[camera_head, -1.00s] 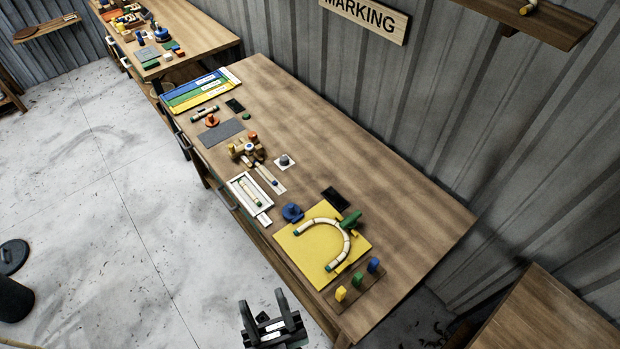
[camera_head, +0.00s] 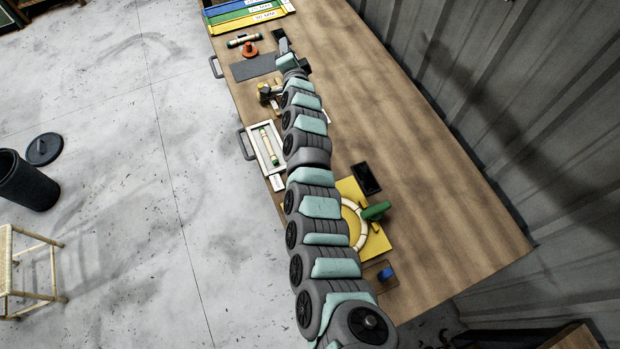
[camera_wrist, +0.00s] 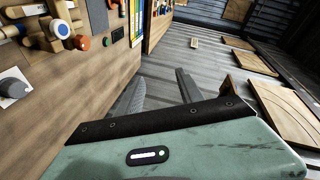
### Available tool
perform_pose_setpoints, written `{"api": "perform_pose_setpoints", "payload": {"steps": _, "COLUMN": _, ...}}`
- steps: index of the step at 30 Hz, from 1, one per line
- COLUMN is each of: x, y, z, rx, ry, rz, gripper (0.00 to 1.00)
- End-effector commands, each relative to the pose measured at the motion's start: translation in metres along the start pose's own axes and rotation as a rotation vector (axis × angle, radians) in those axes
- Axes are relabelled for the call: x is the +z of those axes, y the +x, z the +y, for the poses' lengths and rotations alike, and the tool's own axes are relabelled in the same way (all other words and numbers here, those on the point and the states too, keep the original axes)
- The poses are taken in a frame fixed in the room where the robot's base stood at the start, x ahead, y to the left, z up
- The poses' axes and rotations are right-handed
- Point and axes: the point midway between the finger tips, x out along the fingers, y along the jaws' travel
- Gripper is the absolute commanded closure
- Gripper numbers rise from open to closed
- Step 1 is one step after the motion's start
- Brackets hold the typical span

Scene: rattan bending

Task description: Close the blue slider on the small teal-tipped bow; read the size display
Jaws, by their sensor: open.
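My gripper (camera_head: 287,48) is over the far part of the bench. In the wrist view its two dark fingers (camera_wrist: 158,92) stand apart with nothing between them. A short pale rod with teal ends (camera_head: 270,147) lies in a white-framed tray (camera_head: 256,149). A similar short rod with dark ends (camera_head: 244,40) lies farther back. A blue-ended knob (camera_wrist: 60,28) sits among wooden pieces in the wrist view; I cannot tell whether it is the blue slider. A small black panel (camera_wrist: 117,35), possibly the display, lies beyond it; no reading is legible.
My arm lies along the bench and hides much of its middle. A yellow board (camera_head: 377,246) with a curved bow (camera_head: 362,234), a green block (camera_head: 376,211) and a black panel (camera_head: 366,179) lie nearer. An orange knob (camera_head: 251,50) stands by a grey mat (camera_head: 254,67). The bench's right side is clear.

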Motion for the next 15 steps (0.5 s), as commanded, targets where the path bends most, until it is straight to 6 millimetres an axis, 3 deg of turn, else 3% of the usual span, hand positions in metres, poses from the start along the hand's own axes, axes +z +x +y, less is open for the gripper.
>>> {"api": "perform_pose_setpoints", "payload": {"steps": 3, "x": 0.040, "y": 0.007, "z": 0.003, "rx": 0.119, "ry": 0.022, "rz": -0.214, "gripper": 0.56}}
{"api": "perform_pose_setpoints", "payload": {"steps": 7, "x": 0.080, "y": -0.017, "z": 0.026, "rx": 0.315, "ry": 0.012, "rz": -0.420, "gripper": 0.56}}
{"api": "perform_pose_setpoints", "payload": {"steps": 11, "x": 0.100, "y": -0.067, "z": 0.074, "rx": 0.576, "ry": -0.030, "rz": -0.566, "gripper": 0.56}}
{"api": "perform_pose_setpoints", "payload": {"steps": 15, "x": 0.093, "y": -0.133, "z": 0.131, "rx": 0.871, "ry": -0.078, "rz": -0.636, "gripper": 0.56}}
